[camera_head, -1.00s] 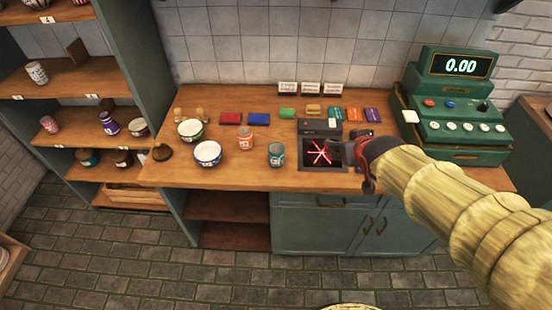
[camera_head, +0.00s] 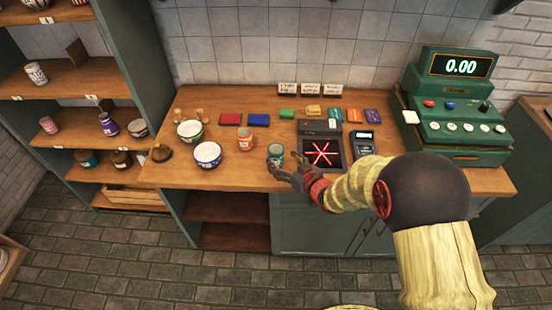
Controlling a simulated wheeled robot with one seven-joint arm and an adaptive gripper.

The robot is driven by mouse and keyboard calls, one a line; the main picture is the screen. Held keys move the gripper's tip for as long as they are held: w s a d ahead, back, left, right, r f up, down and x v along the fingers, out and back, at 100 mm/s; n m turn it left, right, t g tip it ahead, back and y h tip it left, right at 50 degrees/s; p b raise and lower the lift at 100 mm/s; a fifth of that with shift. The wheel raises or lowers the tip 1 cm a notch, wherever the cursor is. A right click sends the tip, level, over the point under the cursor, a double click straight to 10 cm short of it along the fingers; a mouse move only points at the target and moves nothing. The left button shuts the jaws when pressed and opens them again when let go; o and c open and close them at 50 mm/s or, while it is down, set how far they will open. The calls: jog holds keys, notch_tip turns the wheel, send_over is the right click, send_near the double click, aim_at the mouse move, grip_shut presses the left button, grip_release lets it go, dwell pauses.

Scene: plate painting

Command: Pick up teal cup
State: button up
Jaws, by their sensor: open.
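The teal cup (camera_head: 276,153) stands upright on the wooden counter, near its front edge, left of the scanner with the red star of light. My gripper (camera_head: 282,170) is open, with its fingers at the front right side of the cup. The fingers overlap the lower part of the cup in the picture. I cannot tell whether they touch it. The cup's lower front is partly hidden by the gripper.
The scanner (camera_head: 322,153) and a card terminal (camera_head: 363,143) are to the right. A green cash register (camera_head: 457,108) stands at the far right.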

aim_at(280, 159)
jog(key=b+x, duration=0.1)
jog(key=x, duration=0.4)
jog(key=shift+a, duration=0.1)
jog(key=c, duration=1.4)
